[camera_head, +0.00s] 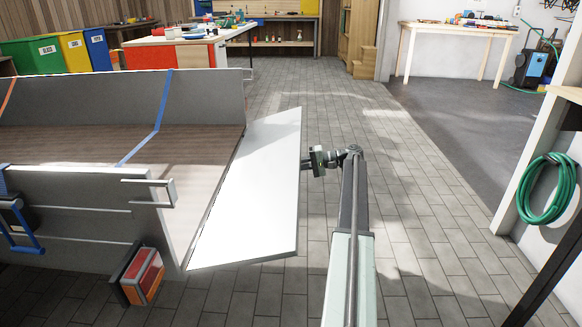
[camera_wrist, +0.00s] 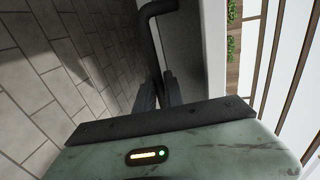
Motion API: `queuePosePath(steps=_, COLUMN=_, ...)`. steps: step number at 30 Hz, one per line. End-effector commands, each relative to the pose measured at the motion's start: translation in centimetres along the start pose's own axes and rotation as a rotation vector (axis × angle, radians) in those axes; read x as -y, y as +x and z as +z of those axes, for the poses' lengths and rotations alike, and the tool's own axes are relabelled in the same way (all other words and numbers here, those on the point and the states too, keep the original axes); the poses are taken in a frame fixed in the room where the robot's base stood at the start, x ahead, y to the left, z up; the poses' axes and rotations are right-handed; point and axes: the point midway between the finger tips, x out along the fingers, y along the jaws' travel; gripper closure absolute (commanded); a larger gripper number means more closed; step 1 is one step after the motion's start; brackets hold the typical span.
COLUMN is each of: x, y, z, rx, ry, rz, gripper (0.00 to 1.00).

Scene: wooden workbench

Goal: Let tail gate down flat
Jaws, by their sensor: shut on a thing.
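The tail gate (camera_head: 250,190) is a pale panel hinged at the open right end of the grey trailer (camera_head: 120,100). It leans far outward from the trailer bed, and its outer edge seems a little higher than the hinge edge. My gripper (camera_head: 306,163) is at the middle of the gate's outer edge. In the wrist view, my gripper (camera_wrist: 160,95) is shut on a dark bent handle (camera_wrist: 152,40) beside the gate's dark outer face (camera_wrist: 183,45). The exact contact is partly hidden by the fingers.
A latch bracket (camera_head: 158,190) and a red-orange tail light (camera_head: 142,275) are at the trailer's near corner. The paved floor (camera_head: 430,240) around my arm is clear.

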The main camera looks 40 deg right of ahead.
Motion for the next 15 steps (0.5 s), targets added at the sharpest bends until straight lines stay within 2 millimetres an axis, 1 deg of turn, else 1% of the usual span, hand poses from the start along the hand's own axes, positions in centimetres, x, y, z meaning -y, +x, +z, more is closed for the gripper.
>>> queuePosePath(steps=1, x=0.28, y=0.50, z=0.27, rx=0.011, ry=-0.004, rz=-0.005, gripper=1.00)
queuePosePath(steps=7, x=0.32, y=0.56, z=0.30, rx=0.012, ry=-0.004, rz=-0.006, gripper=1.00)
queuePosePath(steps=8, x=0.32, y=0.57, z=0.31, rx=0.013, ry=-0.004, rz=-0.006, gripper=0.82)
queuePosePath(steps=9, x=0.32, y=0.56, z=0.31, rx=0.013, ry=-0.004, rz=-0.006, gripper=0.71)
queuePosePath(steps=10, x=0.30, y=0.54, z=0.30, rx=0.012, ry=-0.004, rz=-0.005, gripper=0.67)
queuePosePath(steps=15, x=0.28, y=0.41, z=0.20, rx=0.008, ry=-0.003, rz=-0.005, gripper=0.67)
